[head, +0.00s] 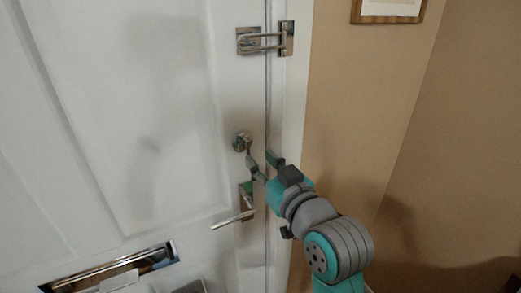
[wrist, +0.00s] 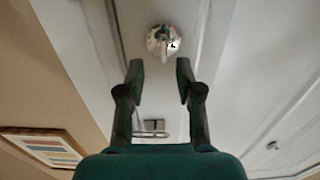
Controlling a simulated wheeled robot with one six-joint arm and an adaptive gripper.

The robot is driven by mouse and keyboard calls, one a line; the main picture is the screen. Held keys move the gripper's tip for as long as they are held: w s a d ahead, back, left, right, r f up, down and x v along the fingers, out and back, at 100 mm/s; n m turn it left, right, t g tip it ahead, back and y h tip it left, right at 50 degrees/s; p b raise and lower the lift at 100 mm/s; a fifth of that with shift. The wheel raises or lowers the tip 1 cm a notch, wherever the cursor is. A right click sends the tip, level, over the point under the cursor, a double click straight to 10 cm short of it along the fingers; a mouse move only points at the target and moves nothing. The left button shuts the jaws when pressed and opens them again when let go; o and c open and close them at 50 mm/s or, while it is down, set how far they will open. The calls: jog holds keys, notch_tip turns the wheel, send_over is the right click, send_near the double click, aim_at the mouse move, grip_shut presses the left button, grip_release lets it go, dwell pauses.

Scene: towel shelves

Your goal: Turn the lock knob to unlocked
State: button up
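The lock knob (head: 241,141) is a round chrome plate with a small turn piece, on the white door (head: 165,100) above the lever handle (head: 232,220). In the wrist view the knob (wrist: 163,41) lies just beyond my fingertips, roughly centred between them, and its turn piece points along the picture's vertical. My gripper (head: 259,157) is just below and to the right of the knob in the head view. In the wrist view my gripper (wrist: 159,72) is open and empty, with a clear gap between the fingers. The fingers appear apart from the knob.
A metal swing latch (head: 262,41) is at the top of the door edge. A letter slot (head: 108,268) is at lower left. The lever handle sticks out below my gripper. A framed picture (head: 388,10) hangs on the tan wall (head: 365,100) at right.

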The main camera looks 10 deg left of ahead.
jog(key=v, duration=0.5)
jog(key=shift+s+d, duration=0.25)
jog(key=shift+d, duration=0.05)
